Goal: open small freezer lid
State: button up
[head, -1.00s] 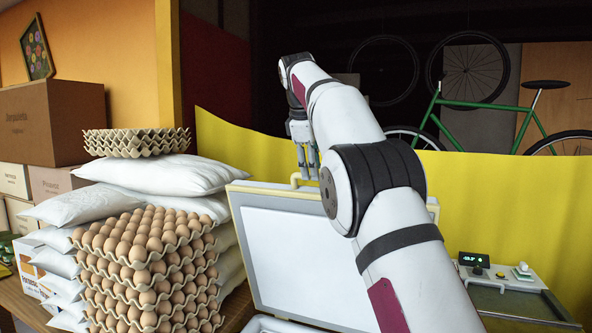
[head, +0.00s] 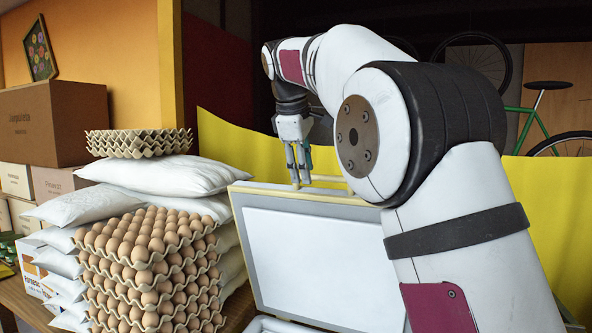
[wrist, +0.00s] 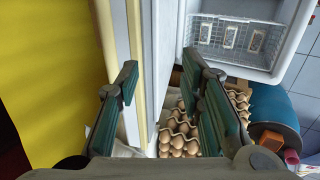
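The freezer lid (head: 310,262) stands raised, with its pale inner panel facing the head camera and a cream frame around it. A cream handle bar (head: 330,179) shows at its top edge, partly hidden by my arm. My gripper (head: 299,173) points down at that top edge, by the handle's left end. In the wrist view my gripper (wrist: 163,105) has its fingers wide apart, with the lid edge (wrist: 136,70) showing between them. I cannot tell whether a finger touches the lid. The open freezer body, with a wire basket (wrist: 228,38) inside, shows in the wrist view.
Stacked egg trays (head: 150,270) and white sacks (head: 165,175) stand close left of the lid. Cardboard boxes (head: 50,125) are farther left. A yellow partition (head: 240,150) runs behind the lid, with a green bicycle (head: 535,125) beyond it. My arm hides the right side.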

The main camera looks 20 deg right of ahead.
jog(key=s+a, duration=0.1)
jog(key=s, duration=0.1)
jog(key=s+a, duration=0.1)
jog(key=shift+s+a, duration=0.4)
jog(key=s+d+f+m+y, duration=0.1)
jog(key=s+f+m, duration=0.1)
jog(key=s, duration=0.7)
jog(key=s+d+f+m+y, duration=0.1)
jog(key=s+f+m, duration=0.2)
jog(key=s, duration=0.6)
jog(key=s+f+m+t+y, duration=0.1)
jog(key=s+f+m, duration=0.4)
jog(key=s+f, duration=0.9)
jog(key=s, duration=0.3)
jog(key=shift+a, duration=0.4)
jog(key=shift+a+r, duration=0.1)
